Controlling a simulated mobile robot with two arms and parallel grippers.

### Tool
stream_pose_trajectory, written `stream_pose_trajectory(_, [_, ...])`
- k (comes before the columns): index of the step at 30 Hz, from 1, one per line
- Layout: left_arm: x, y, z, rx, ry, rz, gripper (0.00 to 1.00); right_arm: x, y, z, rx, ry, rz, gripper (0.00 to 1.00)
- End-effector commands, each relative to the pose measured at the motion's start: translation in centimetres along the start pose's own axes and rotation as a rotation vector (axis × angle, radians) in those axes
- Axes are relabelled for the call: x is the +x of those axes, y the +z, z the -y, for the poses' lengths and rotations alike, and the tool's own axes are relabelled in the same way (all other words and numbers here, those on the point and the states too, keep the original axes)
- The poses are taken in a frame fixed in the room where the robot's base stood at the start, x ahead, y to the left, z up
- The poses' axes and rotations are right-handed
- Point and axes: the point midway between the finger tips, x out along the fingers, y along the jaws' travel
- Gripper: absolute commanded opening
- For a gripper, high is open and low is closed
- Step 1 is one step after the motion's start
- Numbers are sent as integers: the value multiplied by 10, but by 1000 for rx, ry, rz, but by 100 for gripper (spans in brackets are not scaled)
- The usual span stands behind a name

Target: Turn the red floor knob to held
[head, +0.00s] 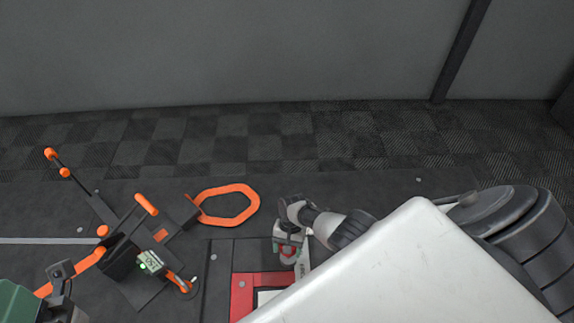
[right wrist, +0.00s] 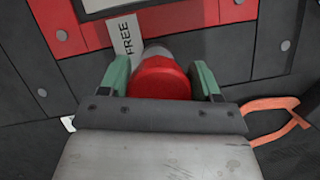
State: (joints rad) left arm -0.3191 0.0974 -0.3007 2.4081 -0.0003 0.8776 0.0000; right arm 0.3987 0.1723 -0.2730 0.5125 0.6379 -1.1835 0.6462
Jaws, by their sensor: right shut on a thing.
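The red floor knob (right wrist: 160,80) sits between the green fingers of my right gripper (right wrist: 163,80) in the right wrist view. The fingers are shut on its two sides. A pale label reading FREE (right wrist: 127,45) lies beside the knob, partly hidden by it. In the head view my right gripper (head: 289,243) points down at the knob (head: 288,254), next to the red-framed plate (head: 241,295). No held label is visible. A green and grey part of my left arm shows at the lower left of the head view, but its fingertips are not clearly seen.
A dark device with orange handles and a small lit display (head: 150,262) stands on the floor to the left. An orange loop handle (head: 228,204) lies near the knob. Dark floor plates with bolts surround it, and a grey wall (head: 220,50) stands behind.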

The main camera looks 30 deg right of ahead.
Motion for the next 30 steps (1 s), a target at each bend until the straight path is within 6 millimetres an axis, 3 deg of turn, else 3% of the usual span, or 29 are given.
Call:
stream_pose_trajectory(15, [0,3,0,0,3,-3,40,2,4,-8,-337,149,15,39])
stream_pose_trajectory(30, [1,2,0,1,4,-9,40,2,3,-10,-416,182,15,39])
